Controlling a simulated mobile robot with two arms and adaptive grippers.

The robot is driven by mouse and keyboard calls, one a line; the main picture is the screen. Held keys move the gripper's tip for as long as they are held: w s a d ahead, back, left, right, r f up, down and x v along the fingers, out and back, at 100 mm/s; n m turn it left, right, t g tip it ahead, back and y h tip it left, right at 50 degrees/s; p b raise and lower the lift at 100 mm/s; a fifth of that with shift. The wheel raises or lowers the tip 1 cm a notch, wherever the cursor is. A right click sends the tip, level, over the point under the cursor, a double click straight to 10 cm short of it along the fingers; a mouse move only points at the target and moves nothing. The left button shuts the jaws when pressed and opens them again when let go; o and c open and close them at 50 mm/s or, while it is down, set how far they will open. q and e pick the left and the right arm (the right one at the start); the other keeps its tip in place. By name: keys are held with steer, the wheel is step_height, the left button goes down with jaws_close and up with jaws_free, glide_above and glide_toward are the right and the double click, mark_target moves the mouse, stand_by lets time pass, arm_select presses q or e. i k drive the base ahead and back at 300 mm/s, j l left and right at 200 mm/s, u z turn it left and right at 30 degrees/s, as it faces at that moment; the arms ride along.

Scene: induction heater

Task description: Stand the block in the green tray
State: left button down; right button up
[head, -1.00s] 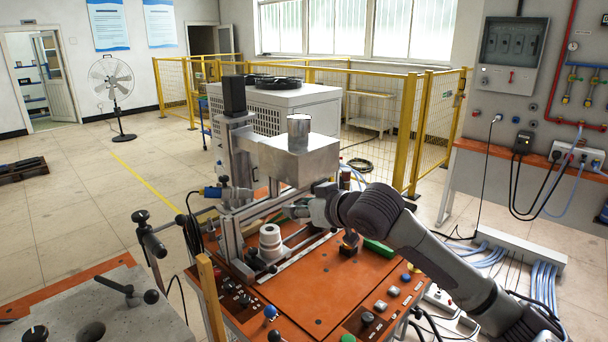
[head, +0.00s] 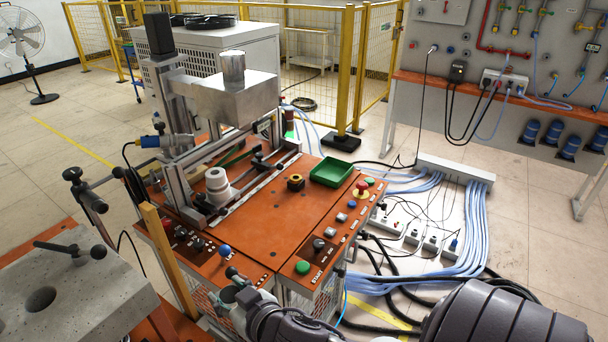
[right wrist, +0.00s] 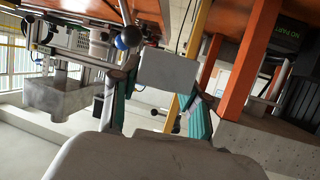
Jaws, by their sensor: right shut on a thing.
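The green tray (head: 333,171) lies on the orange bench top (head: 262,215), toward its right back corner, and looks empty. My right gripper (head: 235,290) is low in front of the bench's near edge, well apart from the tray. In the right wrist view, my right gripper (right wrist: 165,88) is shut on a plain grey block (right wrist: 168,70), held between its two teal-sided fingers. In the head view, the block is too small and mixed with the gripper to make out clearly. My left gripper is not in view.
A small black-and-orange piece (head: 295,182) sits left of the tray. A red button (head: 362,186) stands right of it. A white stepped cylinder (head: 218,186) and metal press (head: 232,98) are at left. A grey slab (head: 75,275) lies front left. The bench's middle is clear.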

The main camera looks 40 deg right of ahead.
mark_target(332, 174)
steer(key=l+u, duration=0.35)
steer(key=k+l+u, duration=0.15)
steer(key=l+u, duration=0.15)
steer(key=l, duration=0.2)
steer(key=k+l, duration=0.1)
steer(key=l, duration=0.3)
steer(key=k+l+u, duration=0.1)
steer(key=l, duration=0.35)
steer(key=k+l, duration=0.15)
steer(key=l, duration=0.25)
steer(key=k+l, duration=0.15)
steer(key=l, duration=0.25)
steer(key=k+l+u, duration=0.1)
steer(key=l, duration=0.3)
steer(key=k+l, duration=0.2)
steer(key=l, duration=0.2)
steer(key=k+l, duration=0.15)
steer(key=l, duration=0.25)
steer(key=k+l+u, duration=0.1)
steer(key=l, duration=0.25)
